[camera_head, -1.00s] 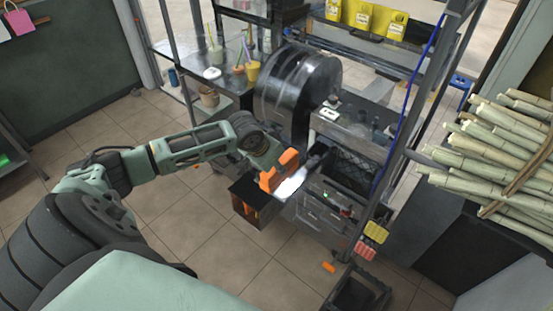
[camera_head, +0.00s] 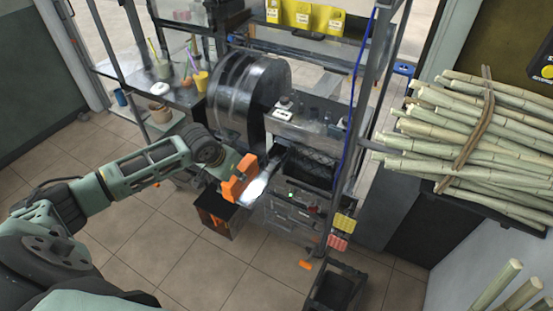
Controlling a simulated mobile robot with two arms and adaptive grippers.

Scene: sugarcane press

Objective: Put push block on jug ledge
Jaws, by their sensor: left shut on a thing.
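An orange push block (camera_head: 238,180) is at the end of my left arm, in front of the press drum, upright and slightly tilted. My left gripper (camera_head: 231,168) is shut on it; the fingers are mostly hidden behind the block. A bright metal surface (camera_head: 258,187), possibly the jug ledge, lies just right of the block. I cannot tell whether they touch. A black open box with orange inside (camera_head: 214,218) is below the block. My right gripper is not in view.
The dark press drum (camera_head: 240,100) stands behind the gripper. Metal posts and a blue cable (camera_head: 356,95) rise at its right. Sugarcane stalks (camera_head: 470,150) fill a rack at right. A black crate (camera_head: 335,288) stands on the floor. Tiled floor is clear at front left.

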